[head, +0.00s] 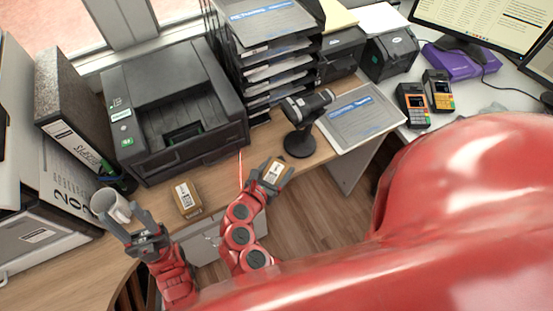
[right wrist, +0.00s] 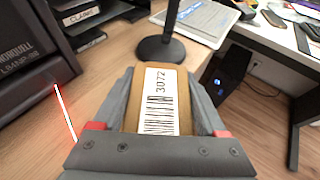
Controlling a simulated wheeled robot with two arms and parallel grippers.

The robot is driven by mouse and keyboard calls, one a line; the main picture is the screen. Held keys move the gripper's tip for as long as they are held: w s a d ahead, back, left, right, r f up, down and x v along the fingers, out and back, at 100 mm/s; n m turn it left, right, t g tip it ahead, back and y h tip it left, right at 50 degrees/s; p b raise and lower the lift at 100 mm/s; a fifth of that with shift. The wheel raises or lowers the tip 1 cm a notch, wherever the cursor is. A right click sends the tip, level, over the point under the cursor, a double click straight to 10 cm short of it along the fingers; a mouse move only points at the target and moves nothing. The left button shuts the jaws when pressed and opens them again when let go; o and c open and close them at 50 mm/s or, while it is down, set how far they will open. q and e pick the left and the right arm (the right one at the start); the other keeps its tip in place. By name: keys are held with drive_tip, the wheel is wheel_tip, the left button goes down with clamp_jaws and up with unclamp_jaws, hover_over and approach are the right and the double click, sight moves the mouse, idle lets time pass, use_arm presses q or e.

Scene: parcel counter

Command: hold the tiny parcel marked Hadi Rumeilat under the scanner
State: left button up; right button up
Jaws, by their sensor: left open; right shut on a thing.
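My right gripper (head: 273,171) is shut on a small brown parcel (head: 277,171), held below and slightly left of the black scanner on its stand (head: 304,108). In the right wrist view the parcel (right wrist: 158,100) sits between both fingers, its white label with a barcode and "3072" facing the camera; no name is readable. The scanner's round base and stem (right wrist: 161,48) show just beyond it. A second brown parcel (head: 187,198) with a label lies on the counter in front of the printer. My left gripper (head: 127,222) is open at the left, beside a white mug.
The white mug (head: 118,208) is very close to my left fingers; contact is unclear. A black printer (head: 175,105) and paper trays (head: 265,60) stand behind. A thin red line (head: 240,168) shows left of my right gripper.

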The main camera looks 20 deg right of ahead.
drive_tip(key=shift+w+a+f+b, duration=0.1)
drive_tip(key=shift+w+a+b, duration=0.1)
drive_tip(key=shift+w+b, duration=0.15)
drive_tip(key=w+b, duration=0.3)
drive_tip(key=w, duration=0.2)
drive_tip(key=shift+w+f, duration=0.1)
drive_tip(key=shift+f, duration=0.05)
drive_tip(key=shift+w+r, duration=0.1)
drive_tip(key=shift+r, duration=0.1)
